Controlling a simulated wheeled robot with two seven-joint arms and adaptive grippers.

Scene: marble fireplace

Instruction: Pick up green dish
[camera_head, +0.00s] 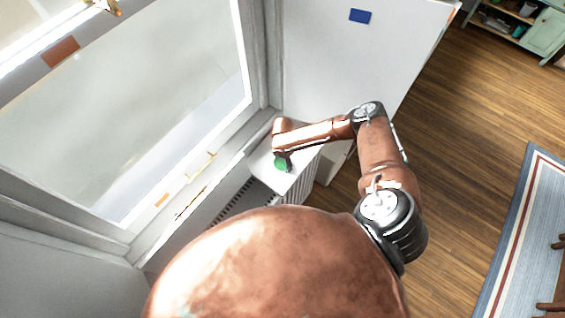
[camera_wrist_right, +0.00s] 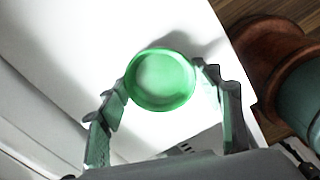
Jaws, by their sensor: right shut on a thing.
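The green dish (camera_wrist_right: 163,80) is small and round and lies between the two fingers of my right gripper (camera_wrist_right: 165,90) in the right wrist view. The fingertips touch its left and right sides. In the head view the green dish (camera_head: 282,164) shows as a small green spot at the end of my right arm, over the white ledge (camera_head: 300,180) by the window. My right gripper (camera_head: 283,158) is small there and partly hidden by my own arm. I cannot tell whether the dish rests on the ledge or is lifted. My left gripper is not in view.
A window (camera_head: 130,110) with a white frame stands left of the ledge. A white panel (camera_head: 330,60) with a blue patch stands behind it. Wooden floor (camera_head: 450,130) lies to the right, with a striped rug (camera_head: 515,250) and a green cabinet (camera_head: 545,32).

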